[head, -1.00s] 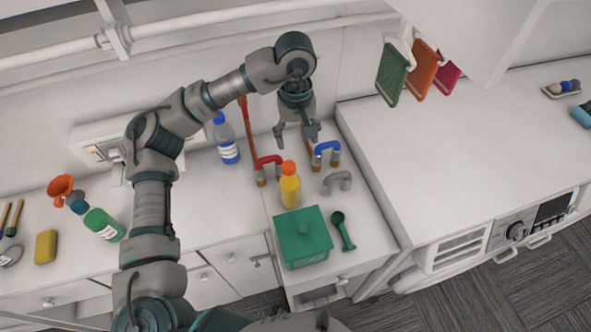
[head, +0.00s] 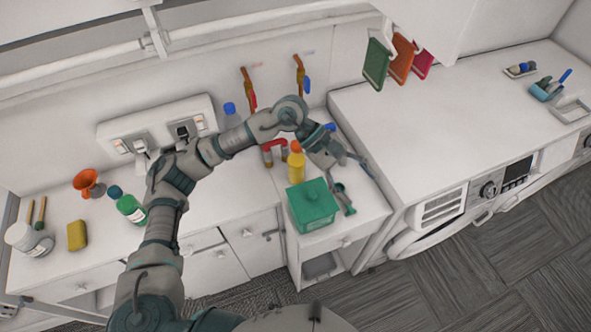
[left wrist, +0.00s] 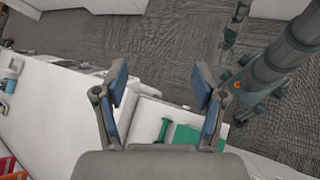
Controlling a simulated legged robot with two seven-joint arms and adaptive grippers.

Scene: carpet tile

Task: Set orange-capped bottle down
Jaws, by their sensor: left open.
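The orange-capped bottle (head: 296,166) is yellow and stands upright on the narrow counter, behind the green box (head: 312,207). My left gripper (head: 357,176) is open and empty, to the right of the bottle and apart from it. In the left wrist view its two fingers (left wrist: 160,84) are spread wide with nothing between them. That view shows the counter edge, part of the green box (left wrist: 186,134) and the carpet floor; the bottle is not seen there. My right gripper is not in view.
A green scoop (head: 342,191) lies beside the box, close below my left gripper. A red pipe fitting (head: 268,150) stands behind the bottle. A green-capped bottle (head: 131,209), orange funnel (head: 87,181) and yellow sponge (head: 77,235) are at left. The white counter at right (head: 430,125) is largely clear.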

